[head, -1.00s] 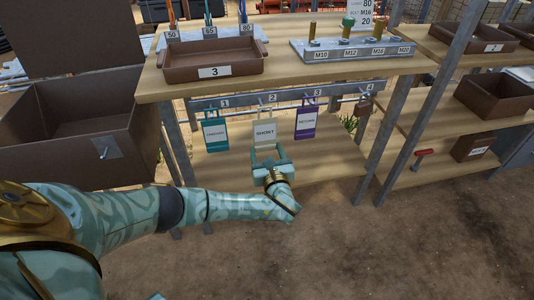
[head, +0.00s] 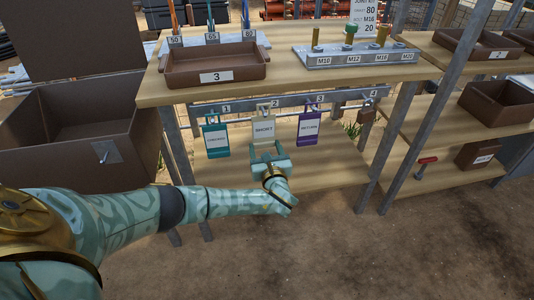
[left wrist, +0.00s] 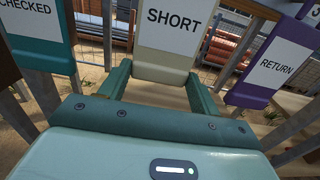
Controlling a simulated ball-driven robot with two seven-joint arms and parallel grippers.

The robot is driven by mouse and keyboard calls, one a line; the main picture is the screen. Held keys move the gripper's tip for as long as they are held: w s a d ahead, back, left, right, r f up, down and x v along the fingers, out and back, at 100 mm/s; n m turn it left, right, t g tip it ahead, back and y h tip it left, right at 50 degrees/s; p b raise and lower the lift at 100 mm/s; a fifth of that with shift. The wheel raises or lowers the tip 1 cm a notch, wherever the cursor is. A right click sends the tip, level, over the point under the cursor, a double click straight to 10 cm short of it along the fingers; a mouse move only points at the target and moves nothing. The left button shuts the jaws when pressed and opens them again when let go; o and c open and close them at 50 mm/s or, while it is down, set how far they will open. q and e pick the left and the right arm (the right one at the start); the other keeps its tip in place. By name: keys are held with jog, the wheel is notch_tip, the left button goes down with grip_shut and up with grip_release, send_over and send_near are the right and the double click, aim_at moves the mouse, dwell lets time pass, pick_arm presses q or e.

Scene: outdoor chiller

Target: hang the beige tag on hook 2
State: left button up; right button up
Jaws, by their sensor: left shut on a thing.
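The beige tag (head: 264,130), marked SHORT, is upright just below the number 2 label (head: 275,103) on the hook rail. My left gripper (head: 267,147) is shut on its lower end. In the left wrist view the beige tag (left wrist: 168,38) stands between the two fingers (left wrist: 158,88). The tag's upper end overlaps hook 2 in the head view, so I cannot tell whether its loop is around the hook. My right gripper is not in view.
A teal tag (head: 217,140) hangs at hook 1 and a purple tag (head: 309,128) at hook 3, close on either side. A padlock (head: 367,115) hangs at hook 4. The table top (head: 285,76) is above the rail, a lower shelf (head: 325,172) below.

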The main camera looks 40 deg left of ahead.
pick_arm(q)
jog(key=shift+a, duration=0.1)
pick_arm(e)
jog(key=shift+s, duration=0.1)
pick_arm(q)
jog(key=shift+f, duration=0.6)
jog(key=o, duration=1.5)
jog(key=shift+c, duration=0.2)
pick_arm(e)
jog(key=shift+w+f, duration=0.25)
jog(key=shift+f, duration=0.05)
pick_arm(q)
jog(key=shift+o, duration=1.3)
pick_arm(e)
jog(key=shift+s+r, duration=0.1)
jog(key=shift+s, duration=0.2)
